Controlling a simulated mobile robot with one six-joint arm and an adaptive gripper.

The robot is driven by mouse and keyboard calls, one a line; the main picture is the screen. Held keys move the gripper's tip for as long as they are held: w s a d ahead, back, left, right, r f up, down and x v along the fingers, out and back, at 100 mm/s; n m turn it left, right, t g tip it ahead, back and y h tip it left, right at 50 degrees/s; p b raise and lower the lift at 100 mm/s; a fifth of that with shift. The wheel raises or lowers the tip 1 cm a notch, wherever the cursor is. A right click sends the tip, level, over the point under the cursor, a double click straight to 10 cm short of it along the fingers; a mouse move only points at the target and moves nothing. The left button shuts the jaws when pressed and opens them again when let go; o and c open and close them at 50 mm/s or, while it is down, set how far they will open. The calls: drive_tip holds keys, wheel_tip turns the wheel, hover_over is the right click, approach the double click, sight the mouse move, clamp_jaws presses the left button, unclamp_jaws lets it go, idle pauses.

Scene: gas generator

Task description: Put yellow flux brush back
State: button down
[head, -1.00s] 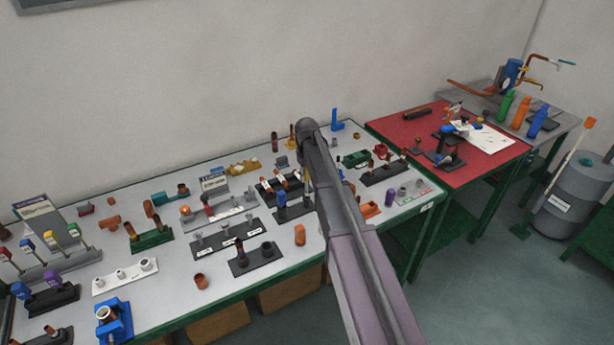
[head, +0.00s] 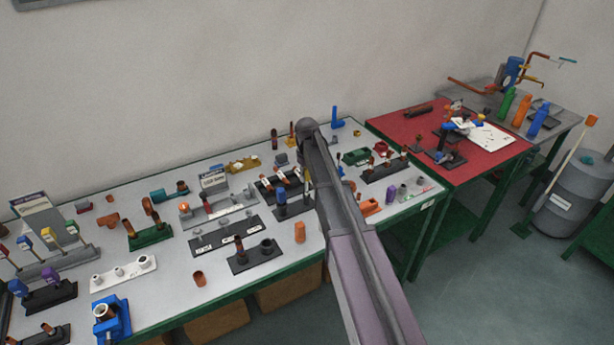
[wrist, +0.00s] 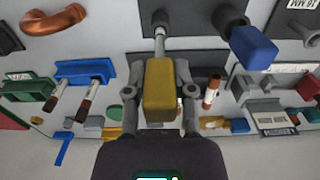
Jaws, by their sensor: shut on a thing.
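The yellow flux brush (wrist: 159,90) is between the two fingers of my gripper (wrist: 160,105) in the wrist view, and the gripper is shut on its block-like handle. Its grey shaft (wrist: 160,45) runs to a dark round socket (wrist: 160,20) on a dark holder; I cannot tell whether the tip is inside it or only in line with it. A blue brush (wrist: 253,48) stands in the neighbouring socket, and also shows in the head view (head: 281,197). In the head view, my arm mostly hides the gripper and the yellow brush.
The grey table (head: 170,285) is crowded with small holders, copper fittings and labelled racks. A black rack (head: 225,238) stands close to the left of the brush holder. The red table (head: 490,160) lies to the right. The wall is behind.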

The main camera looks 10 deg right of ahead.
sight(307, 191)
drive_tip(key=shift+f+b, duration=2)
drive_tip(key=shift+f, duration=0.05)
drive_tip(key=shift+c, duration=1.9)
unclamp_jaws()
drive_tip(key=shift+r, duration=0.25)
wheel_tip(307, 191, up, 10)
drive_tip(key=p, duration=1)
drive_tip(key=shift+f, duration=0.2)
drive_tip(key=s+m, duration=0.3)
drive_tip(key=s, duration=2.6)
drive_tip(key=shift+a+m, duration=0.3)
drive_tip(key=shift+a, duration=0.05)
